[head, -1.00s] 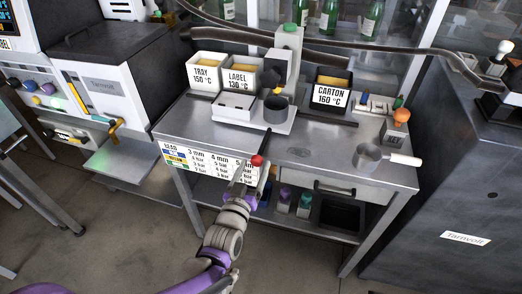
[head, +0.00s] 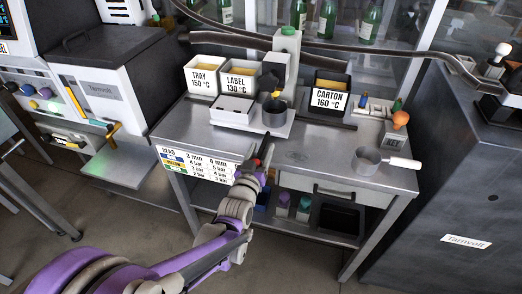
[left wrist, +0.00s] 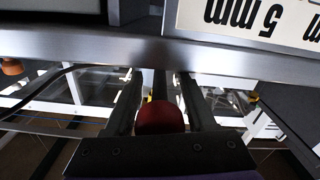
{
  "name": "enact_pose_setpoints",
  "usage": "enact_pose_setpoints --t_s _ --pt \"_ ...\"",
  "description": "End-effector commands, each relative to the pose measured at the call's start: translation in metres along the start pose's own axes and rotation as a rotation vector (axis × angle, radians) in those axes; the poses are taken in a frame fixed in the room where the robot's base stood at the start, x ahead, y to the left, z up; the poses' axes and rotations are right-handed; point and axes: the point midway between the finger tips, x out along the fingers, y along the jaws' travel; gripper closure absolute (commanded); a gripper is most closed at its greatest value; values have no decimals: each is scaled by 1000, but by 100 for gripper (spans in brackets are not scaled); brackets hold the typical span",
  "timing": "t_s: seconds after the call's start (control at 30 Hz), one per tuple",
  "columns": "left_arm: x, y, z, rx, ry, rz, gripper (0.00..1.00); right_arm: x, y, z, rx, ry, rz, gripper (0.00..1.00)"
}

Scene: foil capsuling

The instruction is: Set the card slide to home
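The card slide (head: 200,165) is a white printed card with columns for bead sizes. It hangs along the front edge of the table toward its left side. "3 mm" and "4 mm" show in the head view; its right part is behind my left gripper (head: 264,150). In the left wrist view a corner of the card reads "5 mm" (left wrist: 270,22). A red knob (left wrist: 160,116) lies between the two fingers of my left gripper (left wrist: 158,80). I cannot tell whether both fingers press on it. My right gripper is not in view.
On the steel table (head: 325,150) stand tray, label and carton glue pots (head: 331,98), a grey device with a dark cup (head: 275,113), and a pan (head: 367,163). A drawer (head: 345,190) is at the front right. A white machine (head: 100,85) stands left.

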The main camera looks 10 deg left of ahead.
Motion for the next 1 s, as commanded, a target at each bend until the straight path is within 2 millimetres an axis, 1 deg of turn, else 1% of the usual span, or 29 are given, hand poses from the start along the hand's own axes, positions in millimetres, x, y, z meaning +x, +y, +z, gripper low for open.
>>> enact_pose_setpoints --t_s 0.03,0.17,0.2,0.27,0.3,1.0 --pt "0 0 0 0 0 0 55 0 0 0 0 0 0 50" --pt "0 0 0 0 0 0 79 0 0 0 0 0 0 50" --pt "0 0 0 0 0 0 86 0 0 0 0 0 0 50" --pt "0 0 0 0 0 0 97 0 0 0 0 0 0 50" --pt "0 0 0 0 0 0 100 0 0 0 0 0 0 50" --pt "0 0 0 0 0 0 100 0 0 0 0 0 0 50"
